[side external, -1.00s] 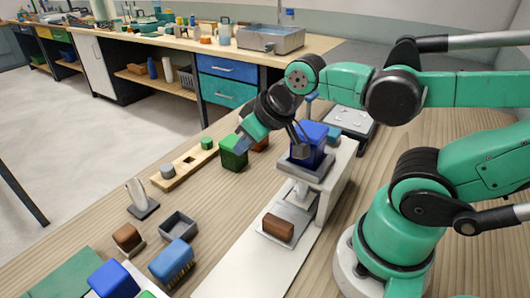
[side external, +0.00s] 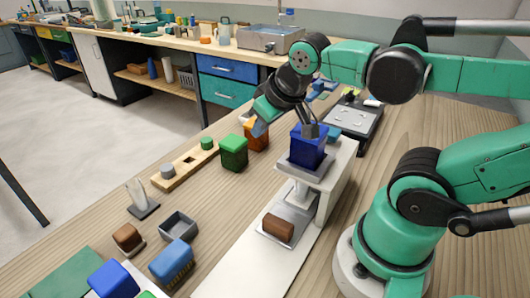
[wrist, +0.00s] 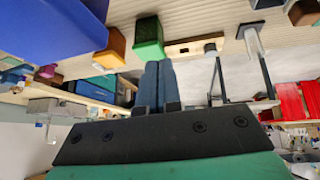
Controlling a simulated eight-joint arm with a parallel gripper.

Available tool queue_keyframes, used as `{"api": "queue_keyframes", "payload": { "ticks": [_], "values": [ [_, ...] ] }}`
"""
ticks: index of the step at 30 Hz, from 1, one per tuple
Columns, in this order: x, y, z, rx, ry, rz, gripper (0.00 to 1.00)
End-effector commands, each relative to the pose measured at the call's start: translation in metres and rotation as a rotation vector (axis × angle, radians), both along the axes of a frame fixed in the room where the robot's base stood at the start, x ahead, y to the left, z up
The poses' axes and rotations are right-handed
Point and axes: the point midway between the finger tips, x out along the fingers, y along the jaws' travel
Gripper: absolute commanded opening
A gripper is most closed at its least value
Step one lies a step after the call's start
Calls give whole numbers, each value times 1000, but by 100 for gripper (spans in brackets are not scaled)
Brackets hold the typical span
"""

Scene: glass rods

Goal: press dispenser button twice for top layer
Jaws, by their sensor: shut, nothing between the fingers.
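The dispenser is a white stand (side external: 340,178) with a grey tray-like head (side external: 303,172) that carries a dark blue block or hopper (side external: 307,150). A brown block (side external: 278,228) lies on the plate below the head. My gripper (side external: 310,131) is shut and empty, its fingertips at the upper edge of the blue block; I cannot tell whether they touch it. In the wrist view the gripper's fingers (wrist: 159,85) are together, and the blue block (wrist: 50,25) fills the top left corner. I cannot make out a separate button.
A green block (side external: 233,152) and an orange block (side external: 257,136) stand left of the dispenser. A grey bin (side external: 179,226), a blue brush-like block (side external: 171,262) and a black-framed scale (side external: 354,120) are also on the table.

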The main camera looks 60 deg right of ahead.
Motion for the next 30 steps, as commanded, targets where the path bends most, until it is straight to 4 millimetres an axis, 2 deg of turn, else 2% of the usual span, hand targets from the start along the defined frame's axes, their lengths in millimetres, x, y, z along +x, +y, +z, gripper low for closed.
{"api": "queue_keyframes", "payload": {
  "ticks": [3,6,9,12,18,30],
  "values": [
    [-17,-42,21,-86,65,-172,0],
    [-37,-72,40,-158,119,-313,0],
    [-57,-95,57,-218,162,-433,0],
    [-74,-110,70,-262,192,-521,0],
    [-87,-120,81,-297,215,-592,0],
    [-87,-120,78,-297,215,-591,0]
  ]
}}
